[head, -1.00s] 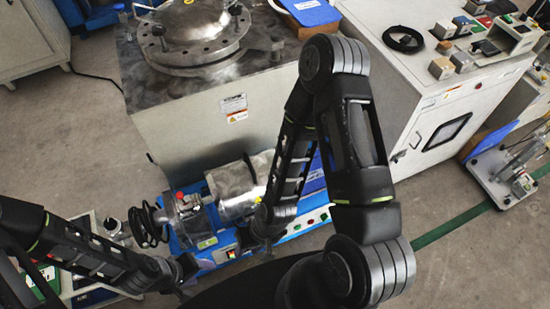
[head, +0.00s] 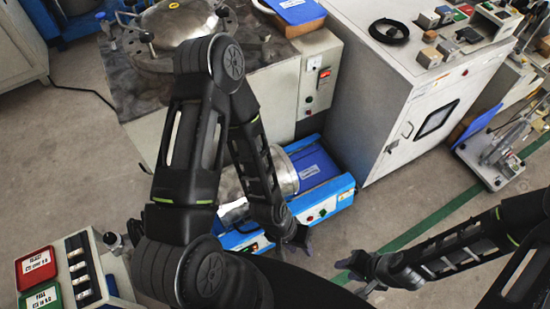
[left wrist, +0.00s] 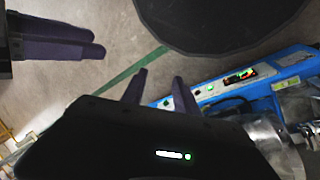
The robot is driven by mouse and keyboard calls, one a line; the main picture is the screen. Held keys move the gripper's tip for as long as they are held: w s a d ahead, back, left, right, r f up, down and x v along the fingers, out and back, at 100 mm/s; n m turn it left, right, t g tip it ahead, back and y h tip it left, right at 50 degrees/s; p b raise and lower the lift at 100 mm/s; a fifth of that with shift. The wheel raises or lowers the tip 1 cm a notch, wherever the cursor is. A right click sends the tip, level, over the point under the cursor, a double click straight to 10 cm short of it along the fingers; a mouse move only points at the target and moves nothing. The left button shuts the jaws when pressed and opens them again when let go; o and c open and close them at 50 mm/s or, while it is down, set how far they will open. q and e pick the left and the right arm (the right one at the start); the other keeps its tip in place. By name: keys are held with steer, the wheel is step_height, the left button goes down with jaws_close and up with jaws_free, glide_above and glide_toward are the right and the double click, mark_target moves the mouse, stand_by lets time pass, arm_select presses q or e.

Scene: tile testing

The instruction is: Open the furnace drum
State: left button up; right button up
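A silver drum (head: 285,175) lies on a blue bench unit (head: 335,200) with buttons, partly hidden behind my left arm. In the left wrist view, a metal cylinder (left wrist: 275,140) shows beside the blue unit's control panel (left wrist: 240,78). I cannot tell whether anything on the drum is open. A round metal vessel (head: 180,22) stands on the grey cabinet behind; I cannot tell which is the furnace drum. My left gripper (head: 295,245) is open and empty near the blue unit's front edge. My right gripper (head: 355,278) looks open and empty over the floor, right of it.
A white cabinet (head: 400,110) with a window stands at the right. A panel with red and green plates (head: 38,270) and switches is at the lower left. A small metal stand (head: 495,155) is at the far right. The floor (head: 375,210) in front is clear.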

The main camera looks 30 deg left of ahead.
arm_select(q)
steer(key=shift+d, duration=0.15)
steer(key=w+a+n+y+b, duration=0.1)
steer(key=w+a+n+b, duration=0.1)
steer(key=w+a, duration=0.4)
steer(key=w+a+f+n+y+b, duration=0.1)
steer(key=w+a+n+b, duration=0.2)
steer(key=w+a, duration=0.3)
steer(key=w+a+n+t+b, duration=0.1)
steer(key=w+a+b, duration=0.4)
steer(key=a, duration=0.8)
steer(key=shift+w+a+f+n+y, duration=0.15)
steer(key=shift+w+n+y, duration=0.05)
steer(key=shift+w+n, duration=0.2)
steer(key=shift+w+a+f+n+y, duration=0.2)
steer(key=shift+w+n, duration=0.1)
steer(key=shift+w, duration=0.15)
steer(key=w+a+r+n, duration=0.1)
steer(key=a+r, duration=0.3)
steer(key=a, duration=0.1)
steer(key=shift+a+n+b, duration=0.25)
steer(key=shift+n+b, duration=0.15)
steer(key=shift+b, duration=0.05)
